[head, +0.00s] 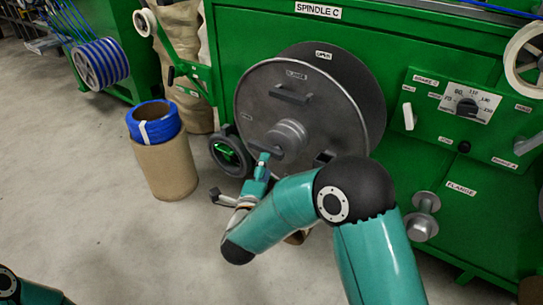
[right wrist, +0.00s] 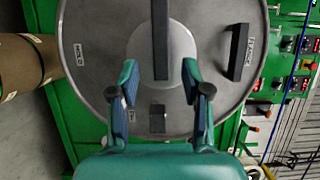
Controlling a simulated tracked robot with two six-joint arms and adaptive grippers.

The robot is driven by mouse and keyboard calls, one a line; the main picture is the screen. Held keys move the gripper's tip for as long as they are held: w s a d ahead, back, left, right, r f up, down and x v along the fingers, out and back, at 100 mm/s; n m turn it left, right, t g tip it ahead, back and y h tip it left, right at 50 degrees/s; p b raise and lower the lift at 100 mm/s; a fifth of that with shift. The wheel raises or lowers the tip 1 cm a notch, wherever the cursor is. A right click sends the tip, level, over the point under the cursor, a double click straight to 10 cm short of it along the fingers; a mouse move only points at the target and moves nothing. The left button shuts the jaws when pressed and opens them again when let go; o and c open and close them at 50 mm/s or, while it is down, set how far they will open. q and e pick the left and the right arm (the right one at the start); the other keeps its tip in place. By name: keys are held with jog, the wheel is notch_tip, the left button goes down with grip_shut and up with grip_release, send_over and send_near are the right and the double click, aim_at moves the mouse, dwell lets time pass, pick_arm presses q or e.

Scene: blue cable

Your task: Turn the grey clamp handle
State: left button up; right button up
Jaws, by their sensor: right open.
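The grey clamp handle (right wrist: 160,38) is a dark straight bar standing across the pale round hub (right wrist: 176,62) of a large grey flange disc (right wrist: 95,60) in the right wrist view. In the head view the hub (head: 288,133) sticks out from the middle of the disc (head: 255,100). My right gripper (right wrist: 159,80) is open, one finger on each side of the bar's lower end. I cannot tell whether they touch it. In the head view this gripper (head: 264,159) is at the hub's lower left. My left gripper is out of view; part of my left arm shows at bottom left.
A second dark handle (head: 290,95) labelled FLANGE sits on the disc. The green machine (head: 440,60) carries a dial panel (head: 468,105) on the right. A cardboard drum (head: 165,168) with a blue coil (head: 153,120) stands left. Floor at lower left is clear.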

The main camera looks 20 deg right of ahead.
aim_at(266, 150)
jog(key=x, duration=0.6)
jog(key=shift+b, duration=0.4)
jog(key=shift+c, duration=0.2)
grip_shut()
